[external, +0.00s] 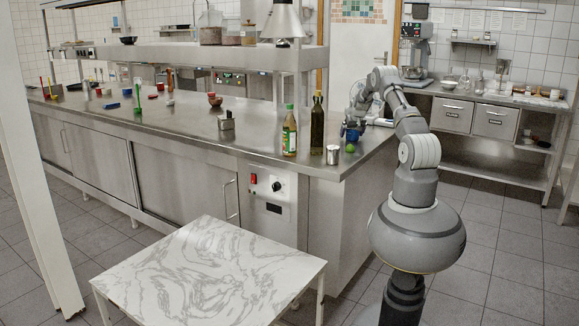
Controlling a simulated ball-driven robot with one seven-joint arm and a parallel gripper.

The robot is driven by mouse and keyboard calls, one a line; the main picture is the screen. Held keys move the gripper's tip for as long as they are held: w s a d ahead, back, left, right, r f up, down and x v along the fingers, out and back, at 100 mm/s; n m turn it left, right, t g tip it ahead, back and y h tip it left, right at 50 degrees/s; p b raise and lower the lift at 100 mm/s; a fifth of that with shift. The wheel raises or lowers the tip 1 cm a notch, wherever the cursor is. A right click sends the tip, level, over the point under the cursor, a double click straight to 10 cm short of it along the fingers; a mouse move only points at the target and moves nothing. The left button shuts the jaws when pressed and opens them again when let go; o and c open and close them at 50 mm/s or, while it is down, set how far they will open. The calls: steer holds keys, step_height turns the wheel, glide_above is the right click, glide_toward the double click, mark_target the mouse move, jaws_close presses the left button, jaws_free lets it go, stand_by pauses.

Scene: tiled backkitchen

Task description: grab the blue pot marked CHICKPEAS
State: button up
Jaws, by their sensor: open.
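A small blue pot (352,136) stands near the right end of the long steel counter (220,140). Its label is too small to read from here, so I cannot confirm the CHICKPEAS mark. My gripper (354,123) is open and points down at the pot, close above or around its top. The fingertips are too small to tell whether they touch it. Part of the pot is hidden by my gripper.
A green ball-like item (350,149) lies just in front of the pot, and a silver can (333,155) stands left of it. A dark bottle (317,125) and a green-capped bottle (290,135) stand further left. An overhead shelf (200,55) spans the counter.

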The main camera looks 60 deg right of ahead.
steer(key=shift+c, duration=0.5)
steer(key=c, duration=1.1)
steer(key=shift+r, duration=0.1)
